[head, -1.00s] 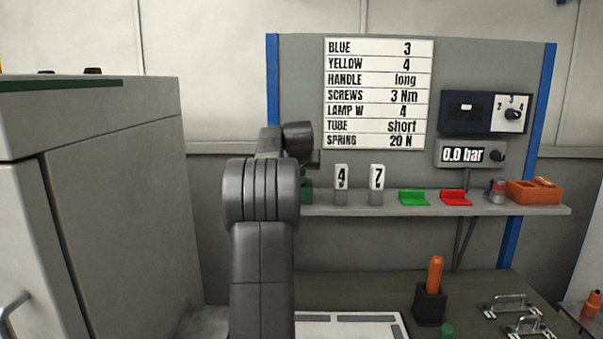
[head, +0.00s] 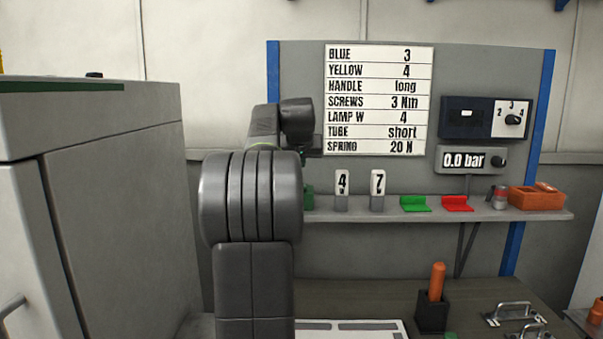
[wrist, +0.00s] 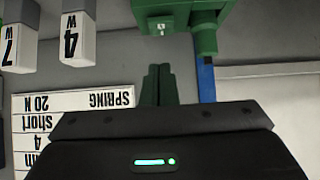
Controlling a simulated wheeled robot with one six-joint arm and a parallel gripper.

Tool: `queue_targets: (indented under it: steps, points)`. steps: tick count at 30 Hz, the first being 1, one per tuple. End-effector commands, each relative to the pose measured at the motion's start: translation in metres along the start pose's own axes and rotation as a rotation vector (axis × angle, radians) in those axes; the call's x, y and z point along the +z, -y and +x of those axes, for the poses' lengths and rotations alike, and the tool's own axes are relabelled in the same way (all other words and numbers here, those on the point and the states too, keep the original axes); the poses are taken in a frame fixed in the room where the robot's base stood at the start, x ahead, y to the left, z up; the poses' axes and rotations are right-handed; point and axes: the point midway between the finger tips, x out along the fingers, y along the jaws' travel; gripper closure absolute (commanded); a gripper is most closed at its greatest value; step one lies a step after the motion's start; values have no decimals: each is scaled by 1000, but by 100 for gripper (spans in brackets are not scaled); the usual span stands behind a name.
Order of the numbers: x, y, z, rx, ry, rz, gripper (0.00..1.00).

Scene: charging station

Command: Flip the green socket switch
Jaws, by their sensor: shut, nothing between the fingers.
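A green unit (wrist: 180,14) fills the top middle of the upside-down wrist view, with a small pale mark and a rounded part on its right. I cannot make out a switch lever or its position. In the head view a green part (head: 309,197) shows on the shelf's left end, partly hidden by my arm. My gripper (wrist: 159,72) is shut and empty, its dark green fingers together and pointing toward the green unit. In the wrist picture the fingertips appear just below the unit, with a gap showing between them.
The shelf (head: 470,214) holds two number blocks (head: 342,190) (head: 377,190), a green bracket (head: 415,204), a red bracket (head: 458,204) and an orange bin (head: 537,197). A label sheet (head: 379,100) hangs above. A grey cabinet (head: 115,200) stands left.

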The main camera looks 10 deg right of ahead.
Motion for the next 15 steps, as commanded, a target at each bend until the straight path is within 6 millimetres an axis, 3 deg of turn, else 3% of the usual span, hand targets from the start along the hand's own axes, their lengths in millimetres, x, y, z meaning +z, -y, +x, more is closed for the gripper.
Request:
queue_targets:
  steps: [6,15]
  points:
    - [0,0,-25,0,-1,0,100]
    - [0,0,-30,0,0,0,100]
